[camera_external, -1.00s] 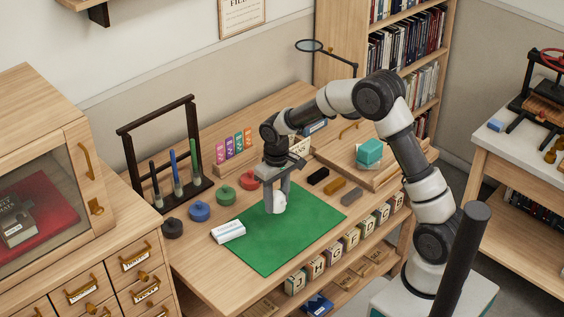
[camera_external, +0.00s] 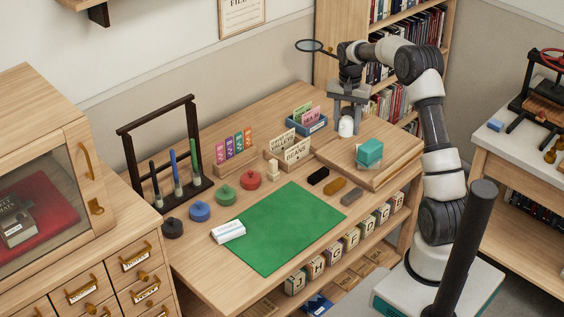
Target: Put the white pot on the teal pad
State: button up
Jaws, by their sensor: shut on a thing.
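The white pot (camera_external: 346,127) is small and rounded. My gripper (camera_external: 347,112) is shut on it from above, at the back right of the wooden table. The pot shows over the back left part of a raised wooden board; I cannot tell whether it touches the board or hangs above it. A teal block-like thing (camera_external: 369,151) with a pale lower part stands on that board, in front and to the right of the pot, apart from it. It is the only clearly teal thing on the table; I cannot tell surely that it is the pad.
A green mat (camera_external: 280,228) lies bare in the middle, with a white box (camera_external: 228,231) at its left edge. A blue card tray (camera_external: 307,123) stands left of my gripper.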

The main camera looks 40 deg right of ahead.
jog(key=s+d+r+m, duration=0.3)
jog(key=d, duration=0.5)
send_over(369, 147)
notch_tip(369, 147, down, 6)
jog(key=shift+r, duration=0.1)
jog(key=shift+f, duration=2.15)
jog(key=shift+f, duration=0.2)
jog(key=o, duration=1.1)
jog(key=shift+o, duration=0.2)
notch_tip(369, 147, up, 12)
jog(key=p, duration=0.1)
jog(key=shift+r, duration=0.2)
